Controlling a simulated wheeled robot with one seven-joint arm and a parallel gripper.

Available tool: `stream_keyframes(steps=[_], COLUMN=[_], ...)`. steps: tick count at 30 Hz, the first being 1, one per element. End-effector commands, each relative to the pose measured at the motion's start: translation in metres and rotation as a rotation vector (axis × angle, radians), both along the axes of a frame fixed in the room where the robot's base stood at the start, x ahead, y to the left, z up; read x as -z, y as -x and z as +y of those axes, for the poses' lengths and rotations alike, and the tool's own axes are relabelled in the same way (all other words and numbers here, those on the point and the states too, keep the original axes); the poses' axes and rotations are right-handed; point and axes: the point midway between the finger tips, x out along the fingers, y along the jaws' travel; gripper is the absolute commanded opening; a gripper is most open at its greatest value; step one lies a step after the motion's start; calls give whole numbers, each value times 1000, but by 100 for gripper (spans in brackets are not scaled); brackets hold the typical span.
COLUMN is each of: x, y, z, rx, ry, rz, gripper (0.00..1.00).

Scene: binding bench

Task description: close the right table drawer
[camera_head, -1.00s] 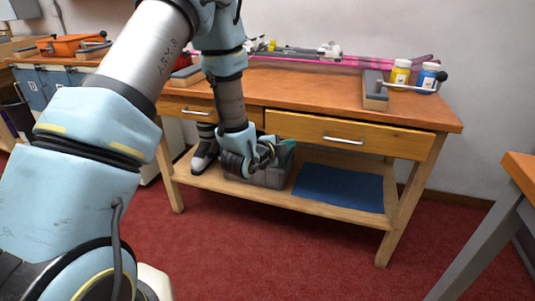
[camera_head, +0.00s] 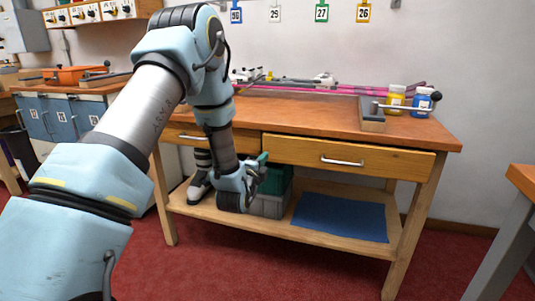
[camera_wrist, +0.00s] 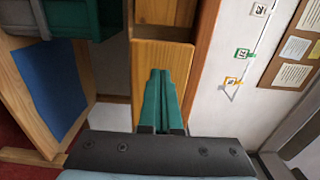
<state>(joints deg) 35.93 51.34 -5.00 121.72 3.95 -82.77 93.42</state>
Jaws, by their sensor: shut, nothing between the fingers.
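The right table drawer (camera_head: 382,165), with a light wood front and a silver bar handle (camera_head: 342,162), sits under the tabletop (camera_head: 300,120). It seems to stand slightly proud of the frame; how far is hard to tell. My gripper (camera_head: 262,158) is near the drawer's left end, by the gap between the two drawers. In the wrist view its green fingers (camera_wrist: 165,100) are together, empty, and lie in front of a light wood panel (camera_wrist: 148,60). Whether they touch it, and which face it is, I cannot tell. The handle is not visible there.
The left drawer (camera_head: 184,136) is partly behind my arm. A grey-green box (camera_head: 270,205) and a blue mat (camera_head: 340,217) are on the lower shelf (camera_head: 230,216). Red floor (camera_head: 300,270) is clear in front.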

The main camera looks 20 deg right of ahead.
Motion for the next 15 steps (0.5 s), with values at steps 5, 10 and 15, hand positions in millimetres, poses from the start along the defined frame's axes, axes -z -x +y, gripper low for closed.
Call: stream_keyframes(steps=[5,10,15], x=[0,0,1], y=[-21,-30,-32], z=[-18,-27,-29], rx=[-1,0,0], ry=[1,-1,-1], rz=[0,1,1], gripper=[0,0,0])
